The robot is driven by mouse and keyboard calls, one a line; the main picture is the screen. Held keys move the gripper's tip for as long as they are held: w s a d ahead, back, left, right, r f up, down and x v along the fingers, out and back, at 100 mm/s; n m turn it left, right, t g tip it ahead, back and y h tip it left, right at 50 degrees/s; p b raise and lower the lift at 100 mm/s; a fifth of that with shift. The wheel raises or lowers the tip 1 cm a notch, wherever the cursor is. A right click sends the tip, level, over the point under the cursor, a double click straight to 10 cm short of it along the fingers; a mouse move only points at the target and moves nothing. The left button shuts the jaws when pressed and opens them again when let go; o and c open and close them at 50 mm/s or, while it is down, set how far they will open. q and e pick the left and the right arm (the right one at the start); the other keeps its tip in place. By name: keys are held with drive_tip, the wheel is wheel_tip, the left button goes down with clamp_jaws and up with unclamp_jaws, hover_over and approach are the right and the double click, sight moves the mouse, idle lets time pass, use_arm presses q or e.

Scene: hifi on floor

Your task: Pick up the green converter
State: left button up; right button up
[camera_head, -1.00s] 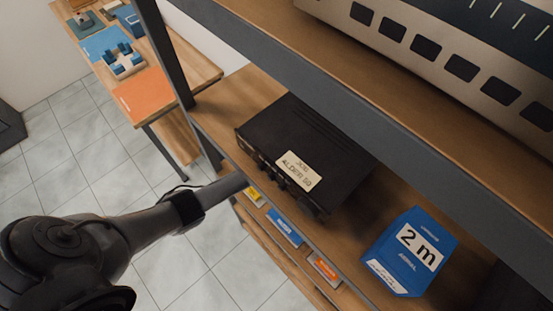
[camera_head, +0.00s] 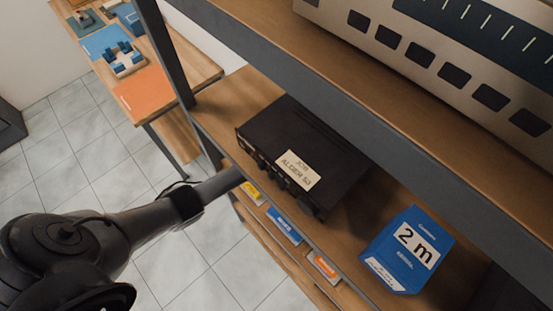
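I cannot make out a green converter in the head view. My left arm comes in from the left and reaches to the front edge of the shelf, beside the black device (camera_head: 300,155). Its gripper does not show, so I cannot see its fingers or whether it holds anything. My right gripper is not in view.
The black device, with a white label, sits on a wooden shelf (camera_head: 250,90) next to a blue "2 m" box (camera_head: 408,250). A large beige unit (camera_head: 440,55) fills the shelf above. A dark post (camera_head: 165,50) stands left of the shelf. A table with an orange mat (camera_head: 145,95) is behind.

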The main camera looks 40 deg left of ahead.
use_arm(q)
drive_tip(key=shift+f, duration=0.25)
idle(0.4)
drive_tip(key=c, duration=1.2)
drive_tip(key=shift+r, duration=0.15)
